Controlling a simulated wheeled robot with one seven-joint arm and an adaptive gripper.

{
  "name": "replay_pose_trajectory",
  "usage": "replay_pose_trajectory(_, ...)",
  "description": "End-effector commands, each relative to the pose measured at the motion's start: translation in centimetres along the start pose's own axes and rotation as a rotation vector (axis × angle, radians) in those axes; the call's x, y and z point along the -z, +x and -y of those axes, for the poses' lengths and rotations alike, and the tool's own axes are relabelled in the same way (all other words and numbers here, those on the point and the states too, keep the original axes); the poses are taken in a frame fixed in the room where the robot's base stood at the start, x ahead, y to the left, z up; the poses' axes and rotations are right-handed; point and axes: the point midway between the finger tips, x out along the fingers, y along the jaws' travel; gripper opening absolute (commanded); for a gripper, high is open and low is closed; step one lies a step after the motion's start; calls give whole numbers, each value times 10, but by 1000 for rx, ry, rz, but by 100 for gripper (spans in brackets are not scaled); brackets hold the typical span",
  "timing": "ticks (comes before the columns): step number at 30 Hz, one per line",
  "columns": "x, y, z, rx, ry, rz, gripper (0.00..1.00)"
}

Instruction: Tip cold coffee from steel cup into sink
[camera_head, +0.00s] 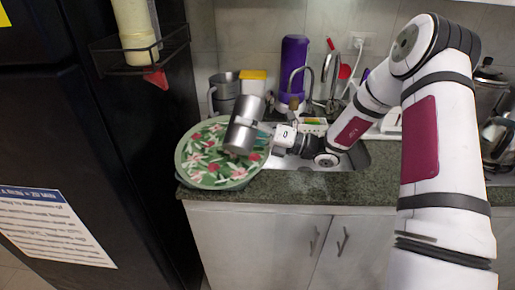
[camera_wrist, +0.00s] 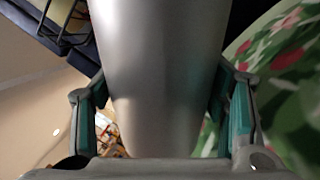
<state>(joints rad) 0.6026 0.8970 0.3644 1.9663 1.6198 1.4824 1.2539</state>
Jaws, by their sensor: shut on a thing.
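The steel cup (camera_head: 243,124) is a silver cylinder held in the air over the left part of the counter, in front of the floral tray. It leans in the head view, its upper end to the right. My gripper (camera_head: 268,132) reaches in from the right and is shut on the cup's side. In the wrist view the cup (camera_wrist: 160,75) fills the middle, between the two teal-padded fingers of my gripper (camera_wrist: 165,115). The inside of the cup and any coffee are hidden. The sink (camera_head: 300,163) is right of the cup, partly covered by my arm.
A round green floral tray (camera_head: 198,165) lies on the dark counter's left end. A black fridge (camera_head: 90,130) is at left.

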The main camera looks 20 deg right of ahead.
Motion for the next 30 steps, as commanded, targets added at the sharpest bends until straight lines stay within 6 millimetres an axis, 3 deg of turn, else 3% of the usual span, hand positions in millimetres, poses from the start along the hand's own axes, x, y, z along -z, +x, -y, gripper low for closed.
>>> replay_pose_trajectory(30,1,0,0,-1,134,35,27)
